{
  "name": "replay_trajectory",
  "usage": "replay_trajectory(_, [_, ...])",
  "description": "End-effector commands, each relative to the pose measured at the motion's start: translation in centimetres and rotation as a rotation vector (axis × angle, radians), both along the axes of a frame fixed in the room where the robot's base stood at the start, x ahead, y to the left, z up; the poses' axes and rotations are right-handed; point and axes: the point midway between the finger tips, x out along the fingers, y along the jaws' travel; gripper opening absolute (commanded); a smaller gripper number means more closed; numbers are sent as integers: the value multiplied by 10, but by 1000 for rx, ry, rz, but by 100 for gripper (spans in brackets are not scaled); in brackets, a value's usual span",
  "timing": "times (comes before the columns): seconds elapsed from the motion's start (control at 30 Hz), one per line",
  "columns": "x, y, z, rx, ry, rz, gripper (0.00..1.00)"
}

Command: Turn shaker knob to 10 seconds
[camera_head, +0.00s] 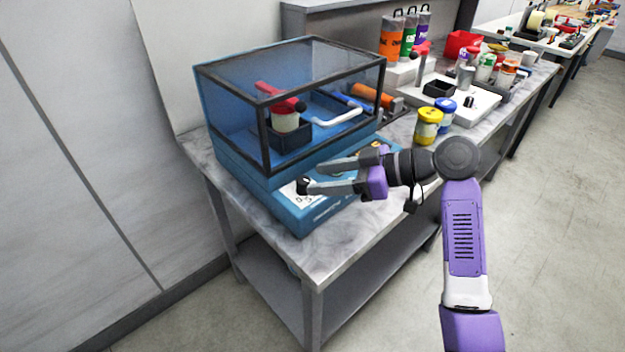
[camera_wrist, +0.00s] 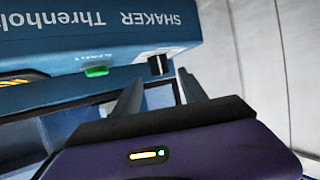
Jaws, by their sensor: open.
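The blue shaker (camera_head: 335,209) stands on the table with a clear, dark-framed cover (camera_head: 228,108) on top. Its black knob (camera_wrist: 158,65) sticks out of the front panel in the wrist view, to the right of a green button (camera_wrist: 96,71). In the head view, a white dial plate (camera_head: 292,196) shows on the shaker, partly hidden by my gripper. My gripper (camera_head: 310,176) is open at the knob's end of the shaker. In the wrist view, its fingertips (camera_wrist: 159,80) lie on either side of the knob. I cannot tell whether they touch it, and the knob's setting is not readable.
Inside the cover is a red-topped container (camera_head: 285,121) in a black holder. More bottles and tools are farther back. The floor (camera_head: 560,250) at right is clear.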

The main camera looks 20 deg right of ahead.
Motion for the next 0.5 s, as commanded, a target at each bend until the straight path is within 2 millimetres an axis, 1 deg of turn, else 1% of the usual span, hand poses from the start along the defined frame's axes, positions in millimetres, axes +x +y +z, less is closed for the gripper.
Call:
replay_trajectory(0.03, [-5,-7,3,0,-4,-2,50])
replay_trajectory(0.2, [-19,-23,12,0,-2,-1,50])
replay_trajectory(0.33, [-25,-29,16,0,0,0,50])
replay_trajectory(0.5, [-26,-30,16,0,0,1,50])
